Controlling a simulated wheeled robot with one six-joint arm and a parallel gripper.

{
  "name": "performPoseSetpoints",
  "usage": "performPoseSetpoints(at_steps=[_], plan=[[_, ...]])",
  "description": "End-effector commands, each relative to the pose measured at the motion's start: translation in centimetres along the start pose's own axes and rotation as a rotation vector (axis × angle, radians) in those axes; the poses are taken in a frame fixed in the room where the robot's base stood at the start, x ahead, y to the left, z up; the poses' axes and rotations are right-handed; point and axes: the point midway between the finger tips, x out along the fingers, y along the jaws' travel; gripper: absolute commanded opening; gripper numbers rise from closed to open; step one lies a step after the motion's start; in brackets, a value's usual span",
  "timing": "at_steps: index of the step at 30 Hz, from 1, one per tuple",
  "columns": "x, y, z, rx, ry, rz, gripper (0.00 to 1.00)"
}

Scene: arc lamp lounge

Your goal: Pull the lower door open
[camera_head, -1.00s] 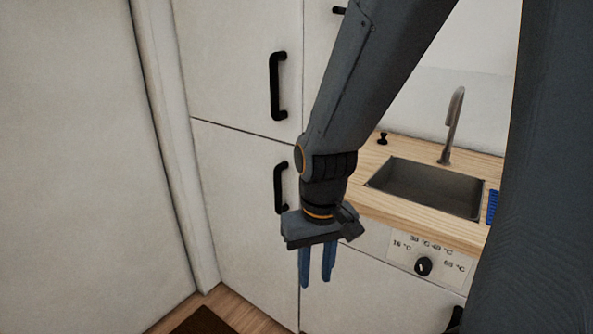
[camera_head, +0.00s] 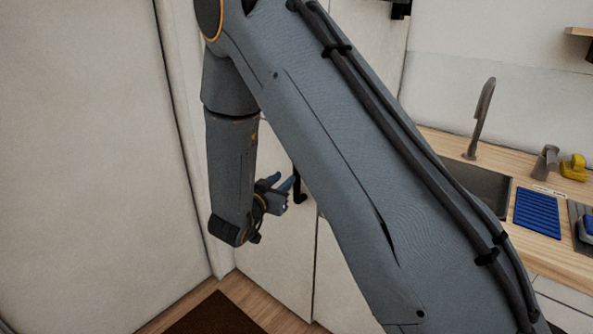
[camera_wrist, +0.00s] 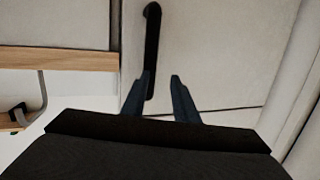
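The lower door (camera_head: 275,260) is a pale cabinet panel left of the counter. It looks shut, though my arm covers much of it in the head view. Its black bar handle (camera_head: 299,188) shows in part beside my arm. In the wrist view the handle (camera_wrist: 152,40) runs upright on the door, just beyond my left-hand finger. My gripper (camera_head: 282,179) is open with blue fingers pointing at the door. The wrist view shows a gap between the fingertips (camera_wrist: 160,76), with the handle toward the left side of it. I cannot tell whether a finger touches the handle.
A wooden counter (camera_head: 445,146) with a sink (camera_head: 480,187), tap (camera_head: 483,115) and blue rack (camera_head: 537,213) stands to the right. A pale wall panel (camera_head: 80,160) closes off the left. A dark mat (camera_head: 217,316) lies on the wooden floor.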

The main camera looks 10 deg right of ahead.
Motion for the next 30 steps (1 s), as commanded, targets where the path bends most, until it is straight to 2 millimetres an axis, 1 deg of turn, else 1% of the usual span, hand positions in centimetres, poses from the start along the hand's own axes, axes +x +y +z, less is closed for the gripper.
performPoseSetpoints(at_steps=[4, 8, 11, 21, 25, 30], plan=[[-0.9, 0.7, -0.2, -0.022, 0.104, 0.072, 0.27], [-1.0, 1.2, -0.5, -0.031, 0.143, 0.102, 0.27], [-0.1, 1.3, -0.8, -0.031, 0.148, 0.107, 0.27], [4.8, 1.8, -1.5, -0.030, 0.146, 0.105, 0.27], [5.9, 1.9, -1.6, -0.031, 0.145, 0.103, 0.27], [6.4, 1.9, -1.7, -0.031, 0.145, 0.102, 0.27]])
